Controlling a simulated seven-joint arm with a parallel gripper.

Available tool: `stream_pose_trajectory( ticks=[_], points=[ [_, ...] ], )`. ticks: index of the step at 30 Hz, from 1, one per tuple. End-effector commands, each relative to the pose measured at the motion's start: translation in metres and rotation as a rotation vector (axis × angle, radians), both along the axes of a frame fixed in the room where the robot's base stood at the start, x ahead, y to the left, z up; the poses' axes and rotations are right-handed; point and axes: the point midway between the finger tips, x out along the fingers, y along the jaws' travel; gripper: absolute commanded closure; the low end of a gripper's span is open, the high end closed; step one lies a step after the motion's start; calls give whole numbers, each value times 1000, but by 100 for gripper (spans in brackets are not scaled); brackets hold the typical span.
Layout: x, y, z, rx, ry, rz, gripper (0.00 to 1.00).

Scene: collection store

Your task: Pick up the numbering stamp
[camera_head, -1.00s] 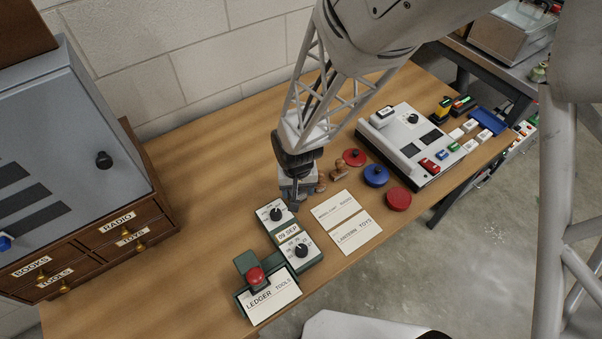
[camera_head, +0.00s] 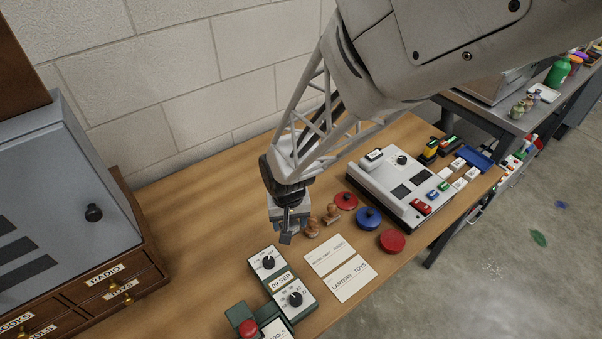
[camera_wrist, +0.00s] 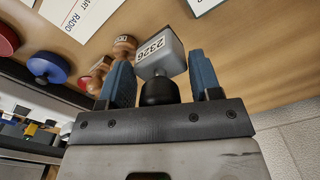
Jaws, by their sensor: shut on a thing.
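The numbering stamp (camera_wrist: 160,57) is a grey block with a black rounded grip and a white plate reading 2326. In the wrist view, its black grip sits between the two blue fingers of my gripper (camera_wrist: 163,75), which is shut on it. In the head view, my gripper (camera_head: 288,226) points down over the desk, left of two wooden hand stamps (camera_head: 330,213) and behind the green-and-white dial device. The stamp is mostly covered by the fingers there. I cannot tell how far its base is from the desk.
A dial device reading 09 SEP (camera_head: 283,282) stands in front. Label cards (camera_head: 338,267) lie to its right. Red (camera_head: 392,241) and blue (camera_head: 368,218) round pads and a grey console (camera_head: 411,190) are farther right. A drawer cabinet (camera_head: 110,272) stands left; bare desk lies between.

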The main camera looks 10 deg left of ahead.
Motion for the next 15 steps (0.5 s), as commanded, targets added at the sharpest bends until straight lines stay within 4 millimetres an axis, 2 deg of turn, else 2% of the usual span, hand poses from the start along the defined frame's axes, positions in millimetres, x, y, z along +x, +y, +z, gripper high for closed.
stream_pose_trajectory(
  ticks=[1,6,15],
  points=[
    [1,0,8,2,-3,0,66],
    [0,0,26,0,-1,0,66],
    [0,0,34,0,-1,0,66]
  ],
)
